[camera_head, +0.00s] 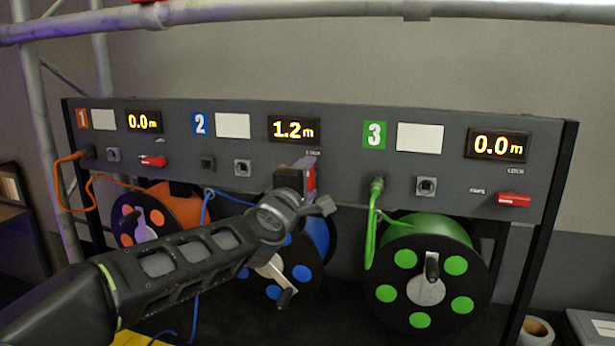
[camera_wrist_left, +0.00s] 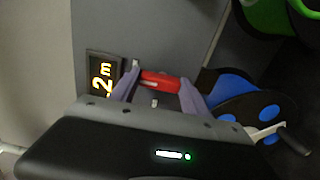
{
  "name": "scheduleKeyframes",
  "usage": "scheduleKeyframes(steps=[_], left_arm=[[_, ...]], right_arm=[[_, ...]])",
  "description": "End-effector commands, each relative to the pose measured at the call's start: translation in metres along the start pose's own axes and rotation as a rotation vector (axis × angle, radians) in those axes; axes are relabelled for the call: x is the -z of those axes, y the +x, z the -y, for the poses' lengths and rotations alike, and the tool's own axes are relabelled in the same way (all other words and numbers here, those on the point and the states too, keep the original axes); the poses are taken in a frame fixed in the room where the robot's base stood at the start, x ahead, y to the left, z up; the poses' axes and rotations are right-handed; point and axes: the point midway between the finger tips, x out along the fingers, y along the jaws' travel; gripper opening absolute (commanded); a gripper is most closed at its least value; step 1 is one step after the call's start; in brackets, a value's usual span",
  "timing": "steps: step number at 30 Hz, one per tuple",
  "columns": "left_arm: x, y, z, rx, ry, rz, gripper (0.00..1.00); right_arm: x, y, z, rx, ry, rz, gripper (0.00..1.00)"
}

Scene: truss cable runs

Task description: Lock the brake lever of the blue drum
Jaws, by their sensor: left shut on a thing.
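The red brake lever (camera_head: 311,181) of drum 2 shows at the gripper, below the 1.2 m display; it looks upright on the panel. In the left wrist view the red lever (camera_wrist_left: 160,80) lies between the two grey-purple fingers. My left gripper (camera_head: 296,180) is shut on it; in the left wrist view the gripper (camera_wrist_left: 158,88) covers part of the panel around the lever. The blue drum (camera_head: 318,235) hangs below, partly hidden by my left arm, with its silver crank (camera_head: 275,272) showing. My right gripper is out of view.
The orange drum's red lever (camera_head: 153,161) and the green drum's red lever (camera_head: 513,199) lie roughly flat on the panel (camera_head: 340,165). A blue cable (camera_head: 205,208) and a green cable (camera_head: 371,235) hang below. A metal truss tube (camera_head: 330,10) crosses above.

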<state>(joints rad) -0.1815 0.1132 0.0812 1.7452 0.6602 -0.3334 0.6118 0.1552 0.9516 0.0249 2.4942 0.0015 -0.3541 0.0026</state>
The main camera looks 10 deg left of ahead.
Motion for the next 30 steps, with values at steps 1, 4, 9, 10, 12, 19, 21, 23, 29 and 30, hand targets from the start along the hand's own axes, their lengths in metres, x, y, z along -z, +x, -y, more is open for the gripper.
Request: scheduleKeyframes(steps=[1,4,9,10,12,19,21,23,29,30], left_arm=[[-0.0007,0.0,0.0002,0.001,0.014,0.001,0.14],[-0.0007,0.0,0.0007,0.002,0.034,0.001,0.14],[-0.0007,0.0001,0.0011,0.002,0.046,0.001,0.14],[-0.0007,0.0001,0.0012,0.002,0.047,0.001,0.14],[-0.0008,0.0001,0.0013,0.002,0.047,0.001,0.14],[-0.0008,0.0001,0.0014,0.002,0.047,0.001,0.59],[-0.0008,0.0001,0.0013,0.002,0.046,0.001,0.65],[-0.0007,0.0001,0.0011,0.001,0.046,0.001,0.7],[-0.0005,0.0,0.0006,0.001,0.044,0.0,0.76],[-0.0004,0.0,0.0005,0.001,0.044,0.0,0.76]], right_arm=[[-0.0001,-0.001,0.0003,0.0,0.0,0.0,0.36],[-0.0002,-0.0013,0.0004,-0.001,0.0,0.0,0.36],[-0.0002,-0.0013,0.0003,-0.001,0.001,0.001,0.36],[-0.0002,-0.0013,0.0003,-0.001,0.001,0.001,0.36],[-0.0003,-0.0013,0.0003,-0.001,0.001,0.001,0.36],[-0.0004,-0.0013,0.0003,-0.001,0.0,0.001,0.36],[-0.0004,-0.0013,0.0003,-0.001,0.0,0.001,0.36],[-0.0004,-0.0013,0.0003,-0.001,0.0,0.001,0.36],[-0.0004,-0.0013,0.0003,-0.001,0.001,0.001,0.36],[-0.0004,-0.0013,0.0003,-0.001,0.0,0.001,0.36]])
